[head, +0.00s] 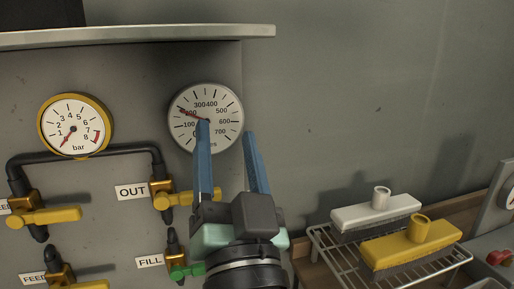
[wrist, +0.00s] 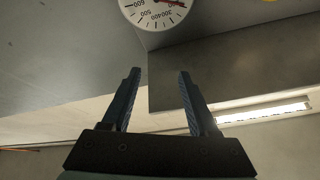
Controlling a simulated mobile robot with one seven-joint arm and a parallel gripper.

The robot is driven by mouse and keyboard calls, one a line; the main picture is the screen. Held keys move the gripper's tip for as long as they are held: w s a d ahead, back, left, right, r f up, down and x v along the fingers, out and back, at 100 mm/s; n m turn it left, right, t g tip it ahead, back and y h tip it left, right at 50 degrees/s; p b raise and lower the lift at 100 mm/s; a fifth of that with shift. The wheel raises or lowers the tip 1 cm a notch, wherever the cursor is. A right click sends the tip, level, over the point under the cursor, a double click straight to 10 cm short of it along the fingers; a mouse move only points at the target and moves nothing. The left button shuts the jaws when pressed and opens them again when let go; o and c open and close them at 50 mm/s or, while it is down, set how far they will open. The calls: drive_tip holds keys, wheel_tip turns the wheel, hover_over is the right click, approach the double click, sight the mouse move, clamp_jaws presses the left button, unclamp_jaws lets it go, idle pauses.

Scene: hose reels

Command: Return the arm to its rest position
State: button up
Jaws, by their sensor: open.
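My gripper (head: 228,130) is raised in front of the grey wall panel in the head view, with its two blue fingers pointing up. The fingers are apart with nothing between them. The left finger overlaps the lower part of a round white dial (head: 222,98) marked up to 700 and hides some of its lettering. I cannot tell whether it touches the dial. In the wrist view, my gripper (wrist: 158,75) shows open and empty, with the same dial (wrist: 153,12) beyond it at the top.
Left are a yellow-rimmed bar gauge (head: 75,125), black pipe and yellow-handled valves, including one by the OUT label (head: 132,191). A green-handled valve (head: 187,271) is close left of my wrist. A wire rack (head: 342,262) with two brushes stands right. A shelf (head: 140,36) juts out above.

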drive_tip(key=s+d+r+n+t+h, duration=0.1)
drive_tip(key=s+d+r+t+h, duration=0.1)
drive_tip(key=s+r, duration=0.35)
drive_tip(key=s+d+r+n+t+h, duration=0.1)
drive_tip(key=s+r+n+t+h, duration=0.15)
drive_tip(key=r, duration=0.65)
wheel_tip(320, 180, up, 14)
drive_tip(key=p, duration=1.4)
drive_tip(key=shift+s+r+m, duration=0.15)
drive_tip(key=shift+s+m, duration=0.25)
drive_tip(key=shift+m, duration=0.05)
drive_tip(key=shift+d, duration=0.1)
drive_tip(key=shift+c, duration=0.8)
